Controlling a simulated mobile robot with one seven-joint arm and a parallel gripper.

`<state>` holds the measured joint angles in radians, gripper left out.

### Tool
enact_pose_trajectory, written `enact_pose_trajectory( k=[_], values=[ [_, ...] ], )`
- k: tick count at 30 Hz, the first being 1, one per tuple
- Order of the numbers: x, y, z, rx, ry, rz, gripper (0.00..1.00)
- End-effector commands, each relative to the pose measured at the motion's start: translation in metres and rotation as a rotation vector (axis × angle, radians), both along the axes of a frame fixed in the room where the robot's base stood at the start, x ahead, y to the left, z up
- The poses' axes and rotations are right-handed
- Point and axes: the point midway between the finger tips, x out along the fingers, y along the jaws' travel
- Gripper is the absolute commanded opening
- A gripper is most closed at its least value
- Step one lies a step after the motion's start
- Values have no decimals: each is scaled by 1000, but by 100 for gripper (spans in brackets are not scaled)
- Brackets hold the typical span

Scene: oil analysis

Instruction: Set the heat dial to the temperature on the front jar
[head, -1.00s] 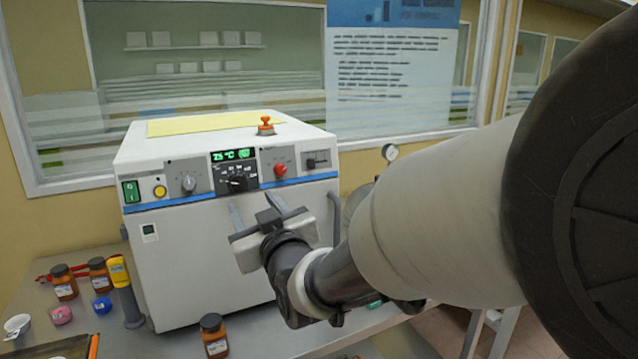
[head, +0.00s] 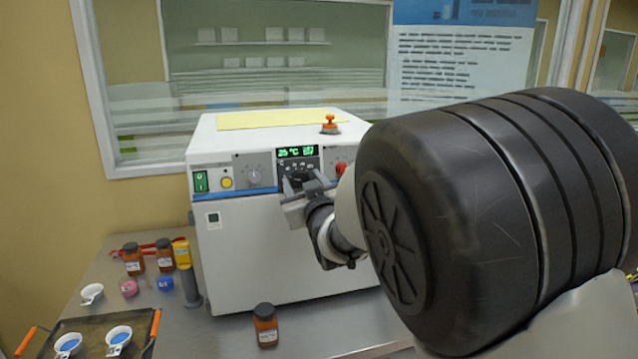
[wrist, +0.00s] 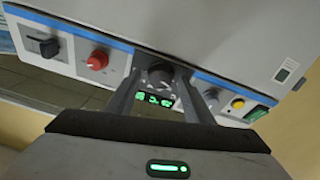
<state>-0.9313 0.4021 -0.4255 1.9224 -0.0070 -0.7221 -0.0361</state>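The white machine (head: 270,240) has a black heat dial (wrist: 159,75) below its green display (head: 297,151). The display seems to read 25 °C, but its digits are blurred. My gripper (wrist: 162,80) is open, with one finger on either side of the dial in the wrist view; I see no clear contact. In the head view my gripper (head: 308,188) is at the machine's panel and partly covers the dial. The front jar (head: 265,328) is brown with a dark lid and a white label, standing on the bench before the machine. Its label is too small to read.
A red knob (wrist: 97,60) and a black switch (wrist: 44,46) flank the dial on one side. A yellow button (head: 226,183) and green switch (head: 201,181) are on the other. Brown jars (head: 133,260) and a tray (head: 90,328) with cups are at left.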

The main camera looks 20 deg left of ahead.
Motion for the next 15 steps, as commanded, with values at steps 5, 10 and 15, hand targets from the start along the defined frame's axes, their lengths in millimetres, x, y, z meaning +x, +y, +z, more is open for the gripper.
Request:
enact_pose_trajectory(
  k=[5,10,15],
  values=[
    [0,0,0,0,0,0,19],
    [0,0,0,1,1,0,7],
    [0,0,-1,21,13,-5,7]
  ],
)
